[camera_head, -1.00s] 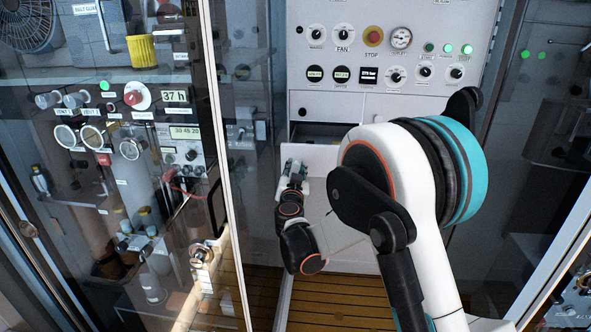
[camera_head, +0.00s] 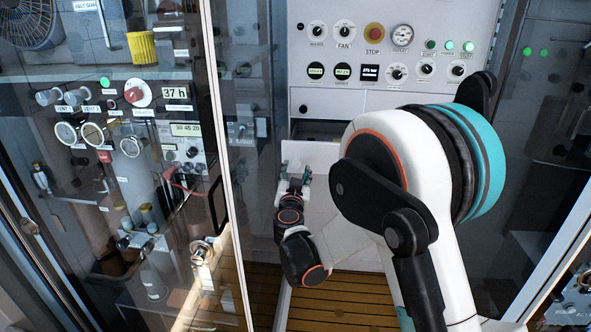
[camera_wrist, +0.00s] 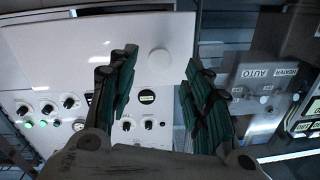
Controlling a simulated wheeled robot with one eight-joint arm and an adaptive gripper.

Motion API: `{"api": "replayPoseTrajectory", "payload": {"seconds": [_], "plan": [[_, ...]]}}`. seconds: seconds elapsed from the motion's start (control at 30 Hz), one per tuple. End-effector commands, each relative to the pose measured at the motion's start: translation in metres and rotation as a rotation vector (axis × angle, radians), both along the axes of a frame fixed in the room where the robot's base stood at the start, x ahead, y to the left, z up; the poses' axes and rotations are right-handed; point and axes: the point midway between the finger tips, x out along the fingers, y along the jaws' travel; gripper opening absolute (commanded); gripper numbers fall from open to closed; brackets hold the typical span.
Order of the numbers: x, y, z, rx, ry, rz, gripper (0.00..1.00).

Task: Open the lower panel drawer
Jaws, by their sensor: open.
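The lower panel drawer (camera_head: 322,155) is a white front low on the white panel. It stands out from the panel, with a dark gap above its top edge in the head view. My gripper (camera_head: 295,180) is in front of the left part of this drawer front. In the wrist view my gripper (camera_wrist: 161,60) has its two teal-padded fingers spread wide with nothing held between them. A round white knob (camera_wrist: 158,62) on a white face shows between the fingertips. I cannot tell the exact distance from fingertips to knob.
The control panel (camera_head: 335,80) above carries dials, a red stop button (camera_head: 374,32) and lights. A glass-fronted cabinet (camera_head: 120,200) stands close on the left. A slatted wooden floor (camera_head: 345,300) lies below. My arm covers much of the panel's right side.

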Motion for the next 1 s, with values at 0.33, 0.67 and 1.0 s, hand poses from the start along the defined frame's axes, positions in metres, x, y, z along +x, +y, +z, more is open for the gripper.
{"api": "replayPoseTrajectory", "payload": {"seconds": [0.33,0.67,1.0], "plan": [[-0.066,-0.001,0.0,0.0,0.0,0.002,0.46],[-0.082,-0.002,0.0,0.0,0.0,0.0,0.46],[-0.082,-0.019,0.016,-0.014,-0.023,0.001,0.46]]}}
